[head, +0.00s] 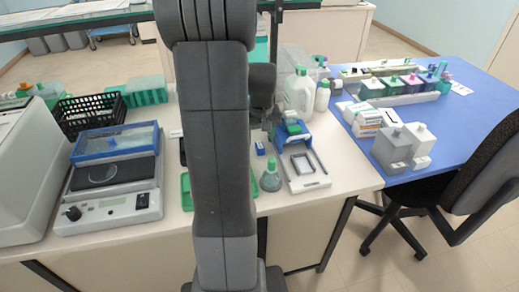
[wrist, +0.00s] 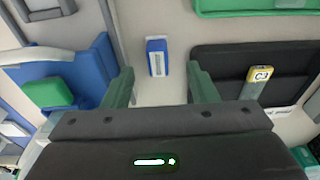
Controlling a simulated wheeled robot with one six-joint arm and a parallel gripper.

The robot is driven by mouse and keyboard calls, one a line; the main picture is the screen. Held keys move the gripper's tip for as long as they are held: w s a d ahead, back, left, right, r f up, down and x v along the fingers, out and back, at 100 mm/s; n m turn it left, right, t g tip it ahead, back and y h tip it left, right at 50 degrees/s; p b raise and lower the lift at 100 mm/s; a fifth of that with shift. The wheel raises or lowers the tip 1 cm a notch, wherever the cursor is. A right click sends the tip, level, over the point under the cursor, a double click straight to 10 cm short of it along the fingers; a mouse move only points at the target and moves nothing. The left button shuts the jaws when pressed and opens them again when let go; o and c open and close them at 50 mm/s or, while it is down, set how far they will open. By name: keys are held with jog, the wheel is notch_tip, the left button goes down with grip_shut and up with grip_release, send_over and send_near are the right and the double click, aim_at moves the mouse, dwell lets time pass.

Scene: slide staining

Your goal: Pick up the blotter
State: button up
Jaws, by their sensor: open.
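A small blue block with a pale strip on its face (wrist: 157,58), which seems to be the blotter, lies on the pale bench in the wrist view. It also shows in the head view as a small blue item (head: 260,148) just right of my arm. My gripper (wrist: 160,78) is open and empty. Its two green fingers stand apart, with the block beyond and between their tips in the picture, not visibly touching it. In the head view my arm hides much of the gripper.
A blue stand with a green block (wrist: 48,92) is left of the gripper. A black tray (wrist: 220,62) with a yellow-ended piece marked C3 (wrist: 262,78) is right. A green tray (wrist: 255,8) lies beyond. A conical flask (head: 271,177) stands near the bench front.

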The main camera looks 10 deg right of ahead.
aim_at(260, 145)
jog(key=shift+w+d+f, duration=0.1)
jog(key=shift+w+f, duration=0.05)
jog(key=shift+f, duration=0.95)
jog(key=shift+w+d+f, duration=0.1)
jog(key=shift+w+f, duration=0.05)
jog(key=shift+f, duration=0.95)
jog(key=c, duration=1)
jog(key=shift+c, duration=0.4)
notch_tip(260, 145, up, 10)
jog(key=shift+r, duration=0.1)
